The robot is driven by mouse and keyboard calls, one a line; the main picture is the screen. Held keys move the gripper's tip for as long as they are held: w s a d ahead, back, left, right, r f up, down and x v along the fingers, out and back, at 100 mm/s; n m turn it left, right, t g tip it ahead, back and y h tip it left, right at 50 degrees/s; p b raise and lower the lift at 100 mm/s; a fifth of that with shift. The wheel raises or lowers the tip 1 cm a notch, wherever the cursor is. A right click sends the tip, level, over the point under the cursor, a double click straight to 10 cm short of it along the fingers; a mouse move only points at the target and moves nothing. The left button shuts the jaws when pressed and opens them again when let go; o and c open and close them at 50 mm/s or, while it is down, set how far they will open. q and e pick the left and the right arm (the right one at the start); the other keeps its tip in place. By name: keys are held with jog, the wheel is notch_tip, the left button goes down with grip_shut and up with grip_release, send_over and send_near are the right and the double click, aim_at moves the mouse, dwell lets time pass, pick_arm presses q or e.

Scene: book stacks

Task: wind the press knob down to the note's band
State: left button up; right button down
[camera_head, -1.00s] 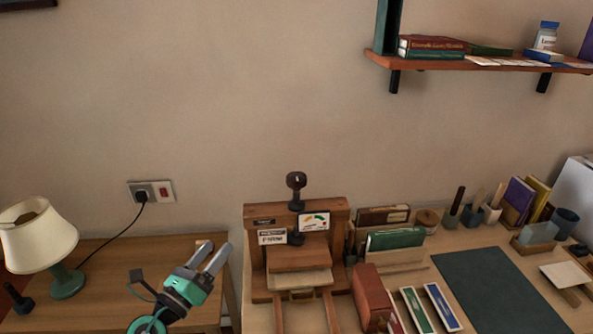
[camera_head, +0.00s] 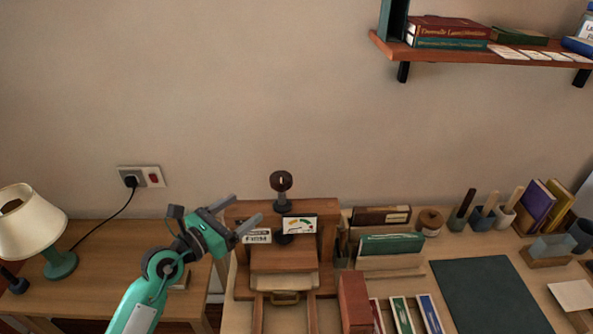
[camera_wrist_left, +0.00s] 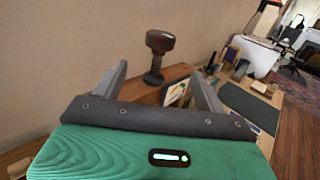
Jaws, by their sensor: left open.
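The press (camera_head: 285,258) is a brown wooden frame standing on the desk. Its dark knob (camera_head: 281,181) sits upright on a spindle above the top beam. The knob also shows in the left wrist view (camera_wrist_left: 160,41), ahead of the fingers and between them. A gauge card (camera_head: 300,224) with coloured bands and a white note (camera_head: 257,236) are on the press front; the note's writing is too small to read surely. My left gripper (camera_head: 246,212) is open and empty, left of the knob and slightly lower, apart from it. My right gripper is not in view.
A lamp (camera_head: 30,222) stands on the left table. Upright books (camera_head: 390,243), pen cups (camera_head: 463,208) and a dark mat (camera_head: 490,292) lie right of the press. A wall shelf (camera_head: 450,55) hangs at upper right. The wall above the knob is clear.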

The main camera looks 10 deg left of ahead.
aim_at(273, 187)
pick_arm(q)
jog(key=p+x, duration=0.1)
jog(key=x, duration=0.5)
jog(key=p+x, duration=0.2)
jog(key=x, duration=0.4)
jog(key=shift+r+p, duration=0.2)
jog(key=shift+p, duration=0.1)
jog(key=shift+x, duration=0.95)
jog(key=shift+f, duration=0.1)
jog(key=c, duration=1)
